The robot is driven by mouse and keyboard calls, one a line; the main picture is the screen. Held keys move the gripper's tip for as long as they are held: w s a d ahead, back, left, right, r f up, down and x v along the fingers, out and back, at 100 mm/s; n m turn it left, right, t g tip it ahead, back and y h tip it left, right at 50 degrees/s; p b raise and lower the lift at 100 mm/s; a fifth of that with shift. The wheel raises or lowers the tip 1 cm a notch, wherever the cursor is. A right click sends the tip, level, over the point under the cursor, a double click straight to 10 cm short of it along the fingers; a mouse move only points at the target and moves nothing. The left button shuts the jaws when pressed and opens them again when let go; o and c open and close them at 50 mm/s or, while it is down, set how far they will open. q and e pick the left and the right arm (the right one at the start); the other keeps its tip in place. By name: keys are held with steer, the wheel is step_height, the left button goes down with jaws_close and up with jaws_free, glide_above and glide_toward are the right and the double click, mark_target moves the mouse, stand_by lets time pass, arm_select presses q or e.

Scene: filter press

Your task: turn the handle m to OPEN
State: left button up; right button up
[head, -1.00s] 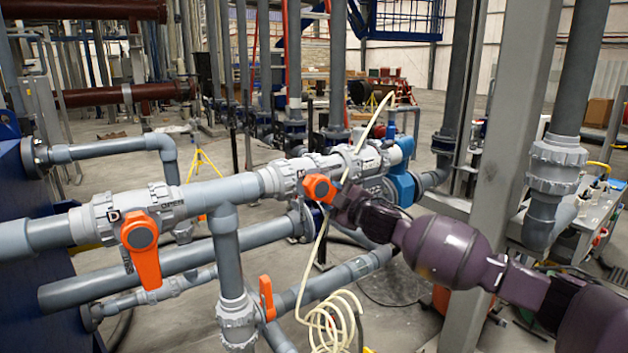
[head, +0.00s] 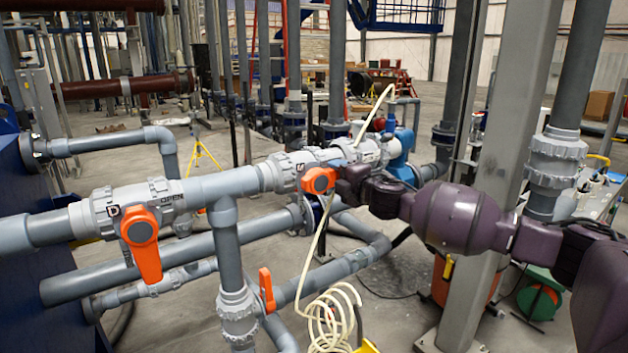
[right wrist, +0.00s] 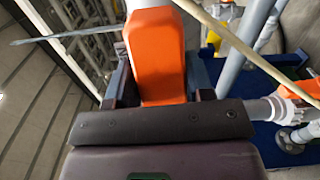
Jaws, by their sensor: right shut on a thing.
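The right-hand valve's orange handle (head: 319,180) is on the upper grey pipe near the middle of the head view. A small dark letter is beside it, too small and tilted to read surely. My right gripper (head: 347,183) comes from the right and is shut on this handle, hiding its outer end. The handle's visible part points right, roughly along the pipe. In the right wrist view the orange handle (right wrist: 157,55) stands between the two dark blue fingers of my right gripper (right wrist: 161,85). My left gripper is not in view.
Another orange handle (head: 142,243), at a valve marked D and OPEN, hangs down at left. A small orange handle (head: 267,291) is on a lower pipe. A cream hose (head: 332,318) passes close by my right gripper. A grey column (head: 505,170) stands behind my right arm.

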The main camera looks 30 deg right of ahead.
steer(key=shift+r, duration=0.5)
steer(key=o, duration=1)
steer(key=shift+o, duration=0.2)
steer(key=shift+f, duration=0.2)
steer(key=s+b, duration=0.1)
steer(key=s, duration=0.6)
steer(key=shift+d+f, duration=0.15)
steer(key=shift+d, duration=0.05)
